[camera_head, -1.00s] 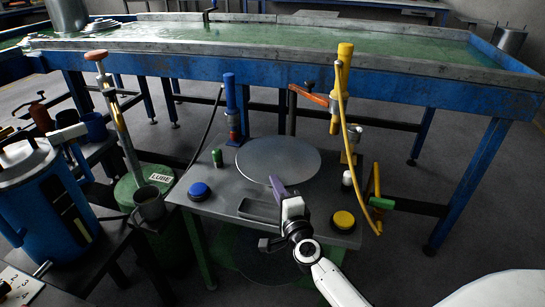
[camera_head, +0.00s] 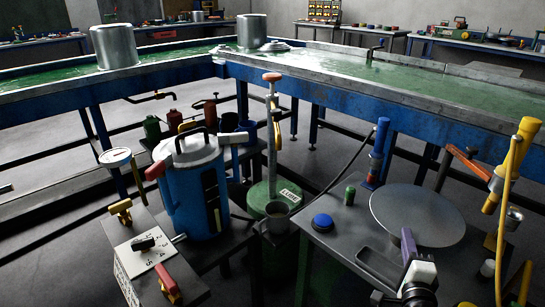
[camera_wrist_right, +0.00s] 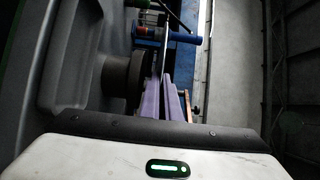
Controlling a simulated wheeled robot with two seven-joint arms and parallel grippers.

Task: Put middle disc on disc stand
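A wide grey round disc (camera_head: 425,207) lies flat above the metal-topped table in the head view. In the right wrist view a dark round hub (camera_wrist_right: 122,75) stands out from the grey surface, with a thin edge beside it. My right gripper (camera_head: 408,240) is at the disc's near edge, and its purple fingers overlap the rim. In the right wrist view the purple fingers (camera_wrist_right: 163,103) lie close together; whether they grip the rim is unclear. I cannot pick out a separate disc stand. My left gripper is not in view.
A blue button (camera_head: 322,222) and a small green cylinder (camera_head: 349,195) are left of the disc. A blue post (camera_head: 378,150) and a yellow arm (camera_head: 512,165) rise behind and to its right. A blue pot (camera_head: 195,190) and a switch box (camera_head: 148,255) stand at the left.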

